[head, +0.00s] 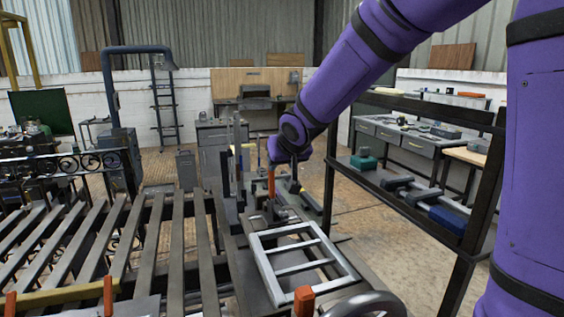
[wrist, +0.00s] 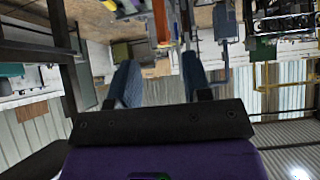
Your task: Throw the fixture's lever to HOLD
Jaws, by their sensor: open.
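The fixture (head: 305,262) is a pale metal frame with crossbars on a bench at lower centre in the head view. An upright orange handle (head: 271,182), which looks like the lever, stands at its far end. My gripper (head: 283,168) is at the end of the purple arm, close to this handle; the head view does not show whether they touch. In the wrist view my gripper (wrist: 160,82) is open, with two blue-grey fingers apart. A narrow orange-red upright (wrist: 160,22) shows beyond the gap between them; I cannot tell whether it is the lever. No HOLD mark is readable.
A slatted roller table (head: 150,245) fills the left. A dark shelf rack (head: 330,175) with tools stands close on the right. An orange block (head: 304,300) and a grey handwheel (head: 365,304) are at the near end. Open floor (head: 350,225) lies between bench and rack.

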